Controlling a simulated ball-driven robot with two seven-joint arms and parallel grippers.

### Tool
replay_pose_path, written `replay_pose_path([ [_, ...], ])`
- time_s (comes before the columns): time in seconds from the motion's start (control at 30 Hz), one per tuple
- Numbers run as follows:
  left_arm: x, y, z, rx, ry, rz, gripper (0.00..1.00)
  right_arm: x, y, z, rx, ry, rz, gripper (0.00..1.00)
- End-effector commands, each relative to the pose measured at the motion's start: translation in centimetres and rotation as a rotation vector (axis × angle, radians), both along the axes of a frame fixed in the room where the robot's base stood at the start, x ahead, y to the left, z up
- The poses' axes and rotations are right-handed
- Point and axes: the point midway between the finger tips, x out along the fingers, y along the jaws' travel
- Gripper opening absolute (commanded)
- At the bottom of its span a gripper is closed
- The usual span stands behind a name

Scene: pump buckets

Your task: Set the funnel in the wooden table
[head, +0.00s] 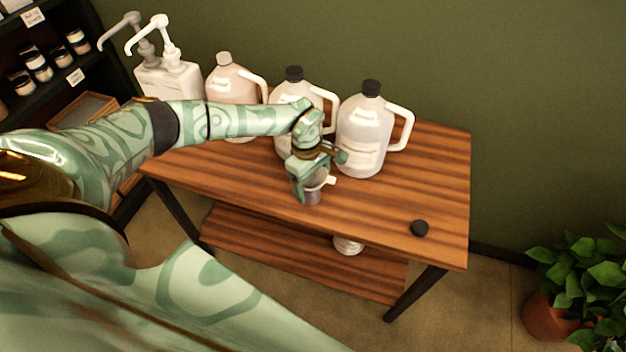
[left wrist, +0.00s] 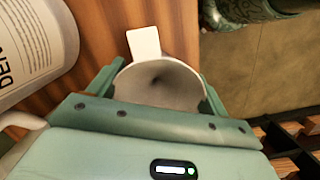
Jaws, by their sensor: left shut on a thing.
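My left gripper (head: 316,174) is over the front part of the wooden table (head: 438,185), shut on the funnel (head: 313,196). In the left wrist view the funnel (left wrist: 158,82) shows as a pale round cone between the fingers, with a white tab on its rim pointing away. In the head view the funnel is upright, low at the tabletop near the front edge; I cannot tell whether it touches the wood. The gripper hides part of it. My right gripper is not in view.
Jugs stand behind the gripper: one with a black cap (head: 365,135) close on the right, another (head: 290,92) behind, and a third (head: 228,85). A black cap (head: 419,228) lies at the front right. White pump bottles (head: 168,77) stand back left. The right tabletop is mostly clear.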

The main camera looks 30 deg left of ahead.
Motion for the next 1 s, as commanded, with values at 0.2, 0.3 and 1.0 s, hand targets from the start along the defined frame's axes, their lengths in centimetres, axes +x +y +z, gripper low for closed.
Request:
replay_pose_path([
  [0.2,0.0,0.0,0.1,0.0,0.0,0.0,1.0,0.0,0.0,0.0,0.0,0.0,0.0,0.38],
  [0.3,0.0,0.0,0.1,0.0,0.0,0.0,1.0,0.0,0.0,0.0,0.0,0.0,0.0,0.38],
  [1.0,0.5,2.0,12.9,0.0,-0.004,0.001,1.0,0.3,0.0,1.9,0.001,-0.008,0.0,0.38],
])
